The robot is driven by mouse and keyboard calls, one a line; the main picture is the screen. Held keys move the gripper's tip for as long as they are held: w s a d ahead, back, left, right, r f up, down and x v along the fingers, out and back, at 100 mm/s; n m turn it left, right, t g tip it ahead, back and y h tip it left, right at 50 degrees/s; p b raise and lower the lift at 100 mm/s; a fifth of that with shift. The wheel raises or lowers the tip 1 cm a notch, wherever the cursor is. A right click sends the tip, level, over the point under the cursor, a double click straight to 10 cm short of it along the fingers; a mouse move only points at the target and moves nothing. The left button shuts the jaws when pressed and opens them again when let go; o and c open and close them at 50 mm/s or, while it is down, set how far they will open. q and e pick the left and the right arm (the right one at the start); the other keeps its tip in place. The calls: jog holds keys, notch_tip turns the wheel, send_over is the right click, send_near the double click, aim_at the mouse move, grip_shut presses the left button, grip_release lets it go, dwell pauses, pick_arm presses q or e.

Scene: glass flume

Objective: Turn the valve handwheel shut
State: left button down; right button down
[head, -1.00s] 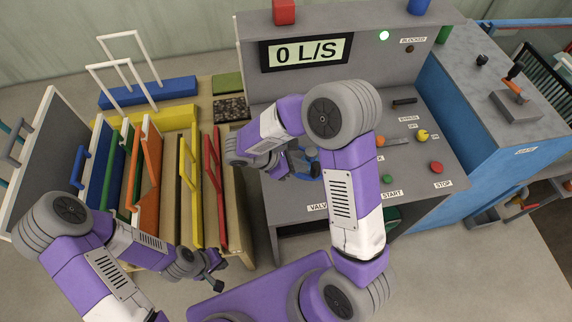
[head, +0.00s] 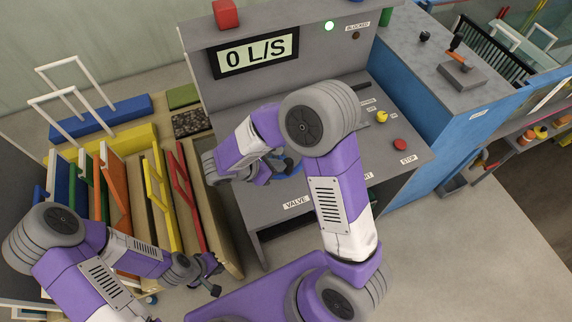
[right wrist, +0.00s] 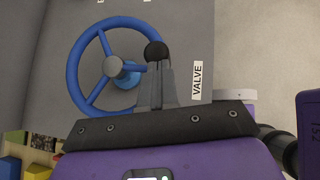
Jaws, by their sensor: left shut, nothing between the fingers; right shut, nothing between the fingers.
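The blue valve handwheel (right wrist: 73,70) fills the left of the right wrist view, with its spokes, hub and a black knob (right wrist: 154,50) on its right side. In the head view only a bit of the blue wheel (head: 291,166) shows behind my right arm. My right gripper (right wrist: 157,72) is shut, its fingertips just below the knob in the picture; I cannot tell whether they touch it. The VALVE label (right wrist: 197,80) is to the right. My left gripper (head: 215,278) is shut and empty, low and away from the console.
The grey console's display (head: 254,56) reads 0 L/S, and a light (head: 329,26) near the BLOCKED label glows pale green. A red stop button (head: 400,144) and yellow knob (head: 382,117) are on the panel. A rack of coloured panels (head: 115,185) stands left.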

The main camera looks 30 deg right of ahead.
jog(key=shift+a, duration=0.15)
jog(key=a+f+v, duration=0.1)
jog(key=f+v, duration=0.1)
jog(key=v, duration=1.1)
jog(key=shift+a, duration=0.4)
jog(key=shift+w, duration=0.1)
